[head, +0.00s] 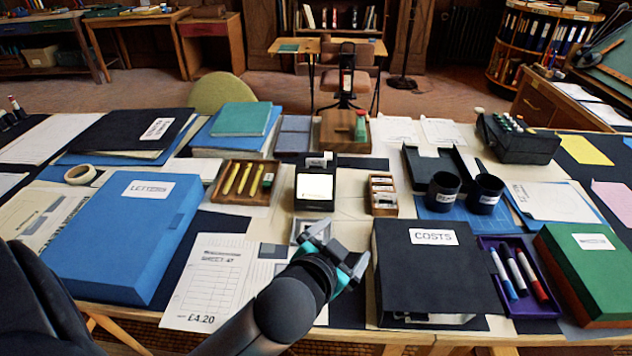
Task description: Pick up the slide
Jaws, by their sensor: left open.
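A small black viewer (315,187) with a lit white screen stands in the middle of the table. A small pale-framed piece (319,161) that looks like a slide sits upright at its top; its details are too small to tell. A wooden box (383,194) with small pale items, perhaps slides too, stands to the right of the viewer. My left gripper (341,250) is open and seems empty, nearer to me than the viewer and apart from it. It partly covers a sheet with grey squares. My right gripper is not in view.
A blue box file (125,235) is at left, a black COSTS box (434,272) at right. Two dark cups (486,193) stand right of the wooden box. A wooden block (345,132) is behind the viewer.

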